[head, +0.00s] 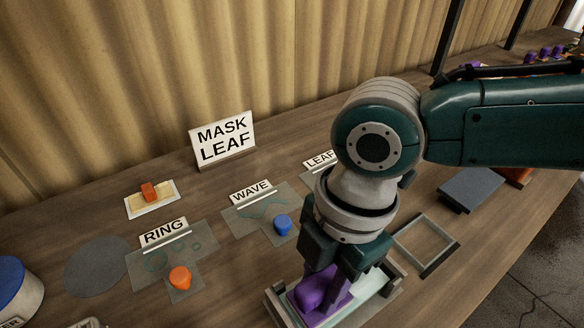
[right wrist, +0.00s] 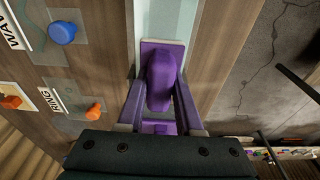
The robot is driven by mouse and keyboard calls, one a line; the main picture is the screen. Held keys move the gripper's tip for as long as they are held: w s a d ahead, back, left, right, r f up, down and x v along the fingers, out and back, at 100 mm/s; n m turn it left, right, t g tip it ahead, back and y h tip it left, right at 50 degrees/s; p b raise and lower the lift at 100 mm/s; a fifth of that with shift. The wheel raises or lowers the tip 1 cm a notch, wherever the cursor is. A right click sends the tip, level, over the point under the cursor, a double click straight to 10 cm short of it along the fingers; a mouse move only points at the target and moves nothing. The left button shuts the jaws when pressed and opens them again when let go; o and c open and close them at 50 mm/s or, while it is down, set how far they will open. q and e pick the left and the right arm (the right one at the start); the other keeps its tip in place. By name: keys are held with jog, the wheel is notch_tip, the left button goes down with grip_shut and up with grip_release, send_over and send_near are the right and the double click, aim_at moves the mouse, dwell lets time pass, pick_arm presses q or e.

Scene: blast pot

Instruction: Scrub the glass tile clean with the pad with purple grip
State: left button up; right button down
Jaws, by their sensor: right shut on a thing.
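The pad with purple grip (head: 310,293) is at the bottom centre of the head view, its flat purple base on the pale glass tile (head: 371,284). My right gripper (head: 332,277) comes down from above and is shut on the purple grip. In the right wrist view the purple grip (right wrist: 160,82) sits between the fingers of my right gripper (right wrist: 160,103). The tile shows there as a pale strip (right wrist: 166,18) beyond the pad. The tile lies in a grey holder (head: 276,306). Part of the tile is hidden by the gripper and pad. My left gripper is not in view.
Stencils labelled RING (head: 200,236) and WAVE (head: 250,213), with orange and blue knobs, lie to the left. A MASK LEAF sign (head: 222,138) stands at the back. An empty square frame (head: 445,232) and a dark grey block (head: 470,187) lie to the right.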

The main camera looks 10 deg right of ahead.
jog(key=shift+w+d+r, duration=0.1)
jog(key=shift+w+d, duration=0.25)
jog(key=shift+d, duration=0.45)
jog(key=shift+w+d+r, duration=0.1)
jog(key=shift+w+d, duration=0.2)
jog(key=shift+d, duration=0.45)
jog(key=shift+f, duration=0.1)
jog(key=shift+w+d+f+b, duration=0.1)
jog(key=shift+w+d+b, duration=0.2)
jog(key=shift+d, duration=0.4)
jog(key=shift+w+d+f+b, duration=0.1)
jog(key=shift+w+d+b, duration=0.15)
jog(key=shift+d, duration=0.4)
